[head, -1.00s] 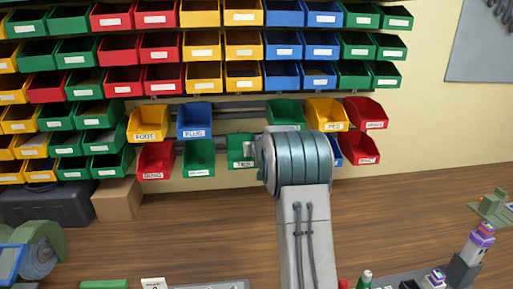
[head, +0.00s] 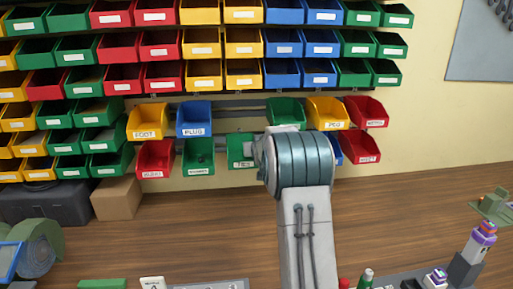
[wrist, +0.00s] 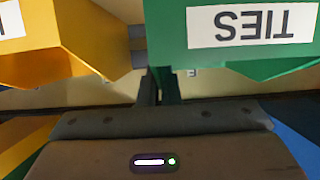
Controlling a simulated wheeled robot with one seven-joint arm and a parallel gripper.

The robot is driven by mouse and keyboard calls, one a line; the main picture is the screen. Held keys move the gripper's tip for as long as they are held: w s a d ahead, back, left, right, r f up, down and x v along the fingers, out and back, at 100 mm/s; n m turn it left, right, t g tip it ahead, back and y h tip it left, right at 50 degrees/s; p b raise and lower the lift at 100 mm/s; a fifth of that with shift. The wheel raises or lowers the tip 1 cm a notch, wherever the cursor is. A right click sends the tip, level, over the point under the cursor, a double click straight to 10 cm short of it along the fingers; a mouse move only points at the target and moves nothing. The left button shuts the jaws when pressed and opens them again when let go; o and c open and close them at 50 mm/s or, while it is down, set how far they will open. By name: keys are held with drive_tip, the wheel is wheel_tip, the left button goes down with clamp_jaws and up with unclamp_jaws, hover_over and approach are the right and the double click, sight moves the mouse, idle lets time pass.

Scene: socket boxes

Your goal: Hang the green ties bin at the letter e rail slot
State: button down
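The green ties bin (wrist: 235,52) fills the upper right of the wrist view, its white TIES label upside down. In the head view I take it to be the green bin (head: 285,110) in the upper row of the rail area, left of the yellow PEG bin, its front partly hidden by my arm. My gripper's dark fingers (wrist: 158,88) reach up by the bin's edge, near the gap beside the yellow bin. Whether they grip its wall is not clear. A small letter e mark (wrist: 192,72) shows on the rail below the bin.
The yellow PEG bin (head: 328,112) is close beside the ties bin. A blue PLUG bin (head: 195,120) hangs to the left, with bare rail (head: 237,113) between. Green and red bins hang in the row below. The wooden tabletop (head: 180,235) is largely clear.

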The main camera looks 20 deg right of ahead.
drive_tip(key=shift+f+t+b, duration=0.3)
drive_tip(key=shift+f+b, duration=0.25)
drive_tip(key=shift+b, duration=1.35)
drive_tip(key=c, duration=1.6)
unclamp_jaws()
drive_tip(key=shift+o, duration=0.2)
drive_tip(key=shift+s, duration=0.1)
drive_tip(key=b+v, duration=0.2)
drive_tip(key=v, duration=1.1)
drive_tip(key=shift+s+a, duration=0.15)
drive_tip(key=shift+s, duration=0.2)
drive_tip(key=shift+r, duration=0.1)
drive_tip(key=s+a+f+n+g+y+p, duration=0.1)
drive_tip(key=s+a+f+g, duration=0.2)
drive_tip(key=s+a, duration=0.3)
drive_tip(key=s+a+f+n+g+y+p, duration=0.1)
drive_tip(key=s+a+f+g, duration=0.3)
drive_tip(key=s, duration=1.3)
drive_tip(key=s+a+f+n+g+y+p, duration=0.1)
drive_tip(key=s+a+f+g, duration=0.2)
drive_tip(key=s+a, duration=0.5)
drive_tip(key=s+g, duration=0.1)
drive_tip(key=s, duration=0.3)
drive_tip(key=shift+a+f+y, duration=0.2)
drive_tip(key=shift+a+y, duration=0.2)
